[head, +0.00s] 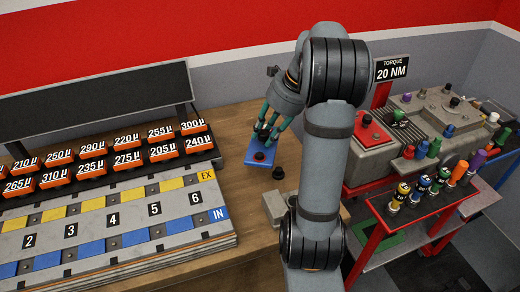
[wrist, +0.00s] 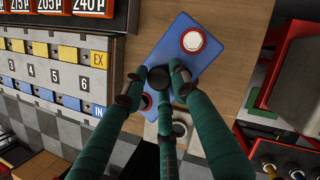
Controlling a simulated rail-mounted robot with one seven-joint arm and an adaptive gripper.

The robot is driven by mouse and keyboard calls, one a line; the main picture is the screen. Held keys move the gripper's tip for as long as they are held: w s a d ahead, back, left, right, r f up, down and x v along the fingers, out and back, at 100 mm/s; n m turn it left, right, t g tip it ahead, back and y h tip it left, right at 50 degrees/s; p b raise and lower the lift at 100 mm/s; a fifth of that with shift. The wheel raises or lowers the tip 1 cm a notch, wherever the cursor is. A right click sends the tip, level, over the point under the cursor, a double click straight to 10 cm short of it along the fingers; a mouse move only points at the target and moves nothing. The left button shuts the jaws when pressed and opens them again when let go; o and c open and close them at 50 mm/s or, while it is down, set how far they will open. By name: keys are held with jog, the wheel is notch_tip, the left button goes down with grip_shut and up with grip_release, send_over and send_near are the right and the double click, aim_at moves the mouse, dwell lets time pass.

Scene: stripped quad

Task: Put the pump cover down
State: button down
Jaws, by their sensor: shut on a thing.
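The only thing at my gripper (head: 267,131) is a blue plate (head: 286,150), which I take for the pump cover. In the wrist view the plate (wrist: 176,44) is a tilted rectangle with a white hexagonal fitting in a red ring near its far end. A second red ring shows partly at the near end. My green fingers (wrist: 157,82) are shut around a dark round knob (wrist: 157,76) at the plate's middle. The plate appears over the wooden table; whether it touches the wood is not clear. My fingers hide part of the plate.
A small black knob (head: 278,173) and grey blocks (head: 275,207) are near the plate. The grey slotted board (head: 110,222) and racks of orange labelled blocks (head: 110,155) fill the left. Bare wood (head: 232,120) lies left of the plate. A red tool cart (head: 430,215) stands right.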

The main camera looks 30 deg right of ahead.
aim_at(274, 127)
jog(key=d+m, duration=0.1)
jog(key=w+d+m, duration=0.1)
jog(key=d+m+h, duration=0.1)
jog(key=shift+w+d+f+t, duration=0.15)
jog(key=shift+w+f+t, duration=0.05)
jog(key=shift+w+t, duration=0.1)
jog(key=shift+w+d+f+p, duration=0.25)
jog(key=shift+w+f+p, duration=0.3)
jog(key=shift+w+f, duration=1.25)
jog(key=shift+w+d+f+p, duration=0.3)
jog(key=shift+w+f+p, duration=0.3)
jog(key=shift+w+f, duration=1.2)
jog(key=shift+w+d+f+p, duration=0.25)
jog(key=shift+w+f+p, duration=0.3)
jog(key=shift+w+f, duration=1.25)
jog(key=shift+r, duration=0.1)
jog(key=c, duration=1.4)
grip_release()
